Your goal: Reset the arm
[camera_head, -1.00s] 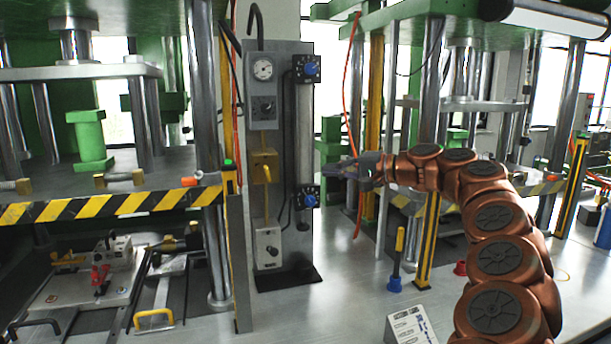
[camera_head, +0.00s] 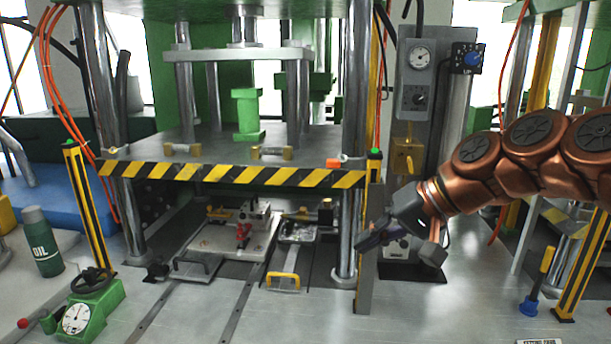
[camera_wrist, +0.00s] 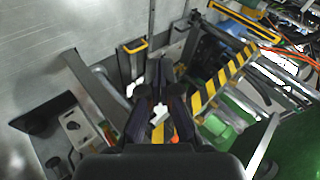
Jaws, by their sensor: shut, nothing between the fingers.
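My gripper (camera_head: 366,242) is at the end of my copper-coloured arm, which reaches in from the right in the head view. It is shut and empty, in the air in front of the right post of the left press. In the wrist view, the dark fingers of my gripper (camera_wrist: 159,92) point toward the press's lower area. Nothing is held between them.
The left press has a yellow-black striped edge (camera_head: 235,175). Below it lie a mould plate (camera_head: 222,243) and a yellow handle (camera_head: 283,278). A grey control panel (camera_head: 418,110) stands behind my arm. A green gauge (camera_head: 84,310) and oil bottle (camera_head: 43,243) are left.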

